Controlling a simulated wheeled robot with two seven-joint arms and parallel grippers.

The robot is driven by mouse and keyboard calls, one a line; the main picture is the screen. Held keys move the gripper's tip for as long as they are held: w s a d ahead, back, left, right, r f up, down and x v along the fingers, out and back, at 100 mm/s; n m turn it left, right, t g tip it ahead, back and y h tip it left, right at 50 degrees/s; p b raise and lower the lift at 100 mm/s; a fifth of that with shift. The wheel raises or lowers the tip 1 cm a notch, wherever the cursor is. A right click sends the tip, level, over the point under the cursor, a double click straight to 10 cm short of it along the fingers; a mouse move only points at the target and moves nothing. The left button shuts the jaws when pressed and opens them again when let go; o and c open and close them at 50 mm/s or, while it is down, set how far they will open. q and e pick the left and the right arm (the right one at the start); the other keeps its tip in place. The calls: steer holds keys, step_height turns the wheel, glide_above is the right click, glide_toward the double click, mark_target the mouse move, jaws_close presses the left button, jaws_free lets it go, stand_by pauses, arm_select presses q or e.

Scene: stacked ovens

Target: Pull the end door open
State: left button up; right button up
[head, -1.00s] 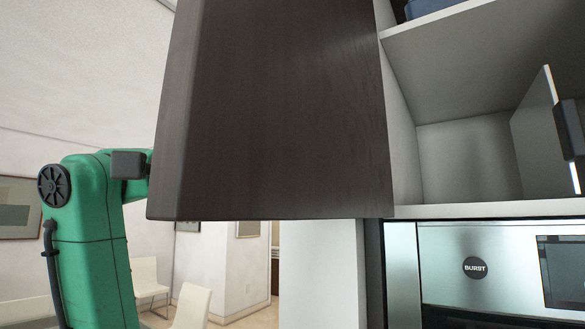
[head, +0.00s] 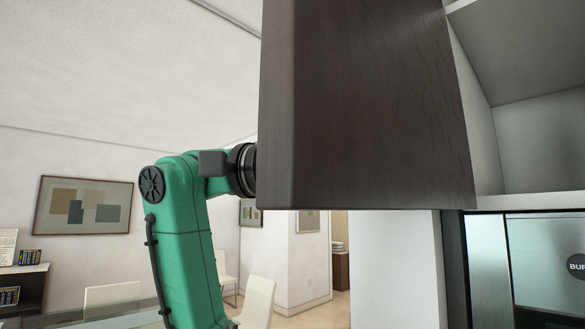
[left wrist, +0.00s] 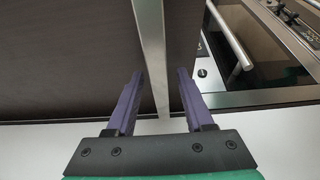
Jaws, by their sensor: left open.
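A dark brown cabinet door (head: 370,110) stands swung out from the cabinet and fills the middle of the head view. My left arm comes up from the left and passes behind this door, which hides the gripper there. In the left wrist view my left gripper (left wrist: 160,95) is open, with its purple fingers on either side of a long pale metal bar (left wrist: 150,50). Dark panel shows on both sides of the bar. I cannot tell whether the fingers touch it, or whether it is a handle or a door edge. My right gripper is not in view.
The open cabinet (head: 540,130) with pale shelves is at the right. A steel oven (head: 545,255) sits below it; an oven handle (left wrist: 230,35) shows at upper right in the left wrist view. A glass table (head: 95,317) and white chairs (head: 258,300) stand behind on the left.

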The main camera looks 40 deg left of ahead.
arm_select(q)
steer(key=b+v, duration=0.1)
steer(key=v, duration=1.2)
steer(key=shift+s+a, duration=0.2)
steer(key=shift+a, duration=0.2)
